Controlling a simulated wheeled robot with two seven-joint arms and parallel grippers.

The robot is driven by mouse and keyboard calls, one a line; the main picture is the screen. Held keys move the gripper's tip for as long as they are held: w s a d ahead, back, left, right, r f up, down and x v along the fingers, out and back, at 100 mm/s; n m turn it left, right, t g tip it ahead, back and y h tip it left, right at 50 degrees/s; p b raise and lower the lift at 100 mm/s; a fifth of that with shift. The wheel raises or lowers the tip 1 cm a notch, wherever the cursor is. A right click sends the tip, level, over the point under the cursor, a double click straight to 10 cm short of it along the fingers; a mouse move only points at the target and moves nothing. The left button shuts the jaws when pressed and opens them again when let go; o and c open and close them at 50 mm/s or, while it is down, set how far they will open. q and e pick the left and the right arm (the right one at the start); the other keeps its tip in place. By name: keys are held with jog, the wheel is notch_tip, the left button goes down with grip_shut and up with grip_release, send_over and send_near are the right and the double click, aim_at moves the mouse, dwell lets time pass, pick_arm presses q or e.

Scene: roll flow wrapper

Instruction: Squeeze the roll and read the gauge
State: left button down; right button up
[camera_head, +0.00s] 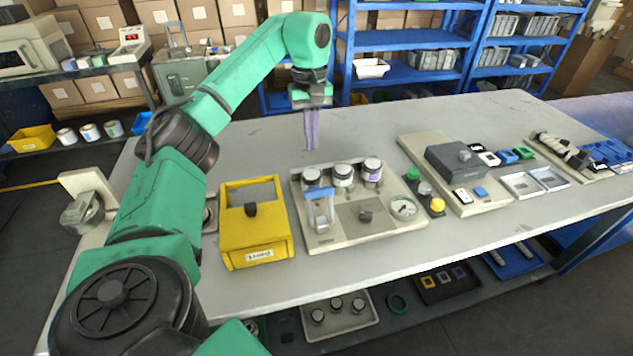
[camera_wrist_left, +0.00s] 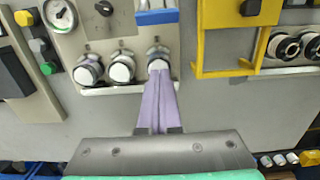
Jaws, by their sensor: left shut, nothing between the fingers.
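A grey panel (camera_head: 335,233) on the table carries three short dark-and-white rolls along its back edge: a left one (camera_head: 312,178), a middle one (camera_head: 343,175) and a right one (camera_head: 372,171). A round white gauge (camera_head: 403,207) sits at the panel's right; its reading is too small to tell. It also shows in the left wrist view (camera_wrist_left: 60,14). My left gripper (camera_head: 312,147) points down with its purple fingers together and empty, behind and above the left roll. In the left wrist view its fingertips (camera_wrist_left: 158,74) overlap the edge of that roll (camera_wrist_left: 158,58); contact cannot be told. My right gripper is out of view.
A yellow box (camera_head: 255,238) stands left of the panel. A blue-topped clear part (camera_head: 320,207) and a dark knob (camera_head: 365,216) are on the panel. Green, grey and yellow buttons (camera_head: 425,189) and a dark-boxed station (camera_head: 458,160) stand to the right. The table (camera_head: 400,117) behind is clear.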

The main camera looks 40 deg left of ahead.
pick_arm(q)
jog(key=shift+s+r, duration=0.1)
jog(key=shift+s, duration=0.05)
jog(key=f, duration=1)
jog(key=shift+s+d+f, duration=0.1)
jog(key=shift+s+d, duration=0.05)
jog(key=shift+d, duration=0.1)
jog(key=d, duration=0.1)
jog(key=s+d+r+p, duration=0.1)
jog(key=s+d, duration=0.1)
jog(key=shift+r, duration=0.35)
jog(key=shift+w, duration=0.1)
jog(key=shift+p, duration=0.35)
